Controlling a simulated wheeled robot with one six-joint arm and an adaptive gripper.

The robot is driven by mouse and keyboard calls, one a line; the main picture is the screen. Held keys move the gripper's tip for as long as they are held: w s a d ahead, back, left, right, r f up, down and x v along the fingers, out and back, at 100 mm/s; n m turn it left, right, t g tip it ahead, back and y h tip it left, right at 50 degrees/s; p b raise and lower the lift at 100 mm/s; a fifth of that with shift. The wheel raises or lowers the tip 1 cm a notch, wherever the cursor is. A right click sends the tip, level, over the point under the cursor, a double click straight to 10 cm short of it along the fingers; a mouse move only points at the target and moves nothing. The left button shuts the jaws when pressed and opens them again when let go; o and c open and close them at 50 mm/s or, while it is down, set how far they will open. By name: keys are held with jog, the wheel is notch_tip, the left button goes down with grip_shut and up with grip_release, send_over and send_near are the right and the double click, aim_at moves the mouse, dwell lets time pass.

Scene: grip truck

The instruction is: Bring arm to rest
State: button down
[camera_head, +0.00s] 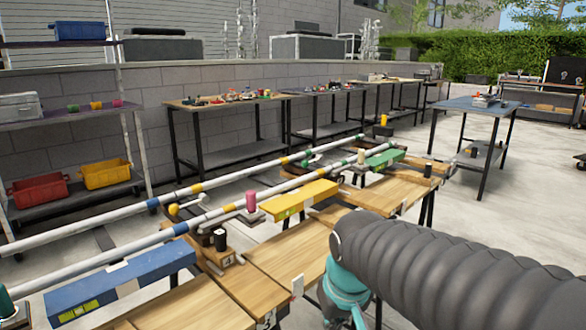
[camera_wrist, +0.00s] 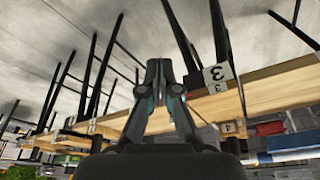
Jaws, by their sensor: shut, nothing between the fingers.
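My gripper (camera_wrist: 159,72) shows in the wrist view, its two dark fingers brought together with nothing between them. The wrist view is upside down. In it the gripper appears in front of the edge of a wooden table (camera_wrist: 285,85) with a label marked 3 (camera_wrist: 217,74). I cannot tell how far apart they are. In the head view my arm reaches in from the lower right with a grey ribbed sleeve and a teal joint below. The fingers are hidden there.
Wooden workbenches (camera_head: 290,255) with a blue box (camera_head: 122,278), a yellow box (camera_head: 299,200) and long white pipes (camera_head: 110,212) lie left of my arm. A shelf with red (camera_head: 38,190) and yellow bins (camera_head: 106,173) stands left. Open floor lies right, around a blue-topped table (camera_head: 460,105).

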jog(key=s+d+m+t, duration=0.2)
jog(key=s+d, duration=0.6)
jog(key=s, duration=0.1)
jog(key=shift+s+d+m+t+h, duration=0.15)
jog(key=shift+s+m+t+h, duration=0.15)
jog(key=shift+s+m+h, duration=0.1)
